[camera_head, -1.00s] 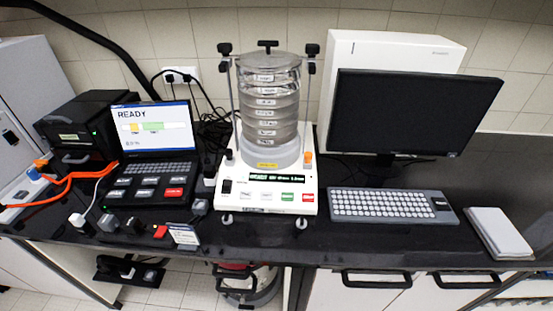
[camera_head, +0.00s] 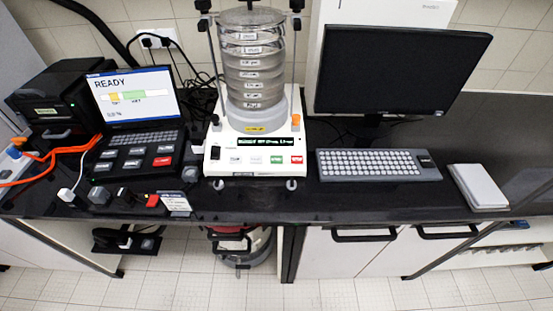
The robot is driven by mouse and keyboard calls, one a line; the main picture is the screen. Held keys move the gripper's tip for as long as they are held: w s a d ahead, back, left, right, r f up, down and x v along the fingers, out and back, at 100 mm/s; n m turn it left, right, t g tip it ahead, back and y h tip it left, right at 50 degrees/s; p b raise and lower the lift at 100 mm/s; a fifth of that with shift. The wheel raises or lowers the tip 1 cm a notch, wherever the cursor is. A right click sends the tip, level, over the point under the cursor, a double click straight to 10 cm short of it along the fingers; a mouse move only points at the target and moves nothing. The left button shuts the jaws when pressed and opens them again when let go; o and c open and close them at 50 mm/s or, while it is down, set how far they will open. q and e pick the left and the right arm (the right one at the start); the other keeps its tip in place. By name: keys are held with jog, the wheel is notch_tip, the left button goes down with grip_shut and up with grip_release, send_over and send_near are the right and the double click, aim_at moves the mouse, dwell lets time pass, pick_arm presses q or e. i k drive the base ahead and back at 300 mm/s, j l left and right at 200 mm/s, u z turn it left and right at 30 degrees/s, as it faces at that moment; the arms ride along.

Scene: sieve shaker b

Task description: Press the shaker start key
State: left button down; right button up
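The sieve shaker (camera_head: 225,150) stands on the black bench, with a stack of clear sieves (camera_head: 254,65) clamped on its white base. Its front panel has a lit green display (camera_head: 268,142) and a row of keys below it. A green key (camera_head: 277,160) sits beside a red key (camera_head: 297,160) at the right end, with two pale keys to their left. The key labels are too small to read surely. Neither of my grippers is in view.
A laptop-like console (camera_head: 135,130) showing READY stands left of the shaker. A monitor (camera_head: 400,70), keyboard (camera_head: 375,165) and white pad (camera_head: 480,186) are to the right. Small blocks and a card (camera_head: 174,203) lie near the front edge. Orange cables run at far left.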

aim_at(274, 160)
jog(key=l+u, duration=0.25)
jog(key=l, duration=1.85)
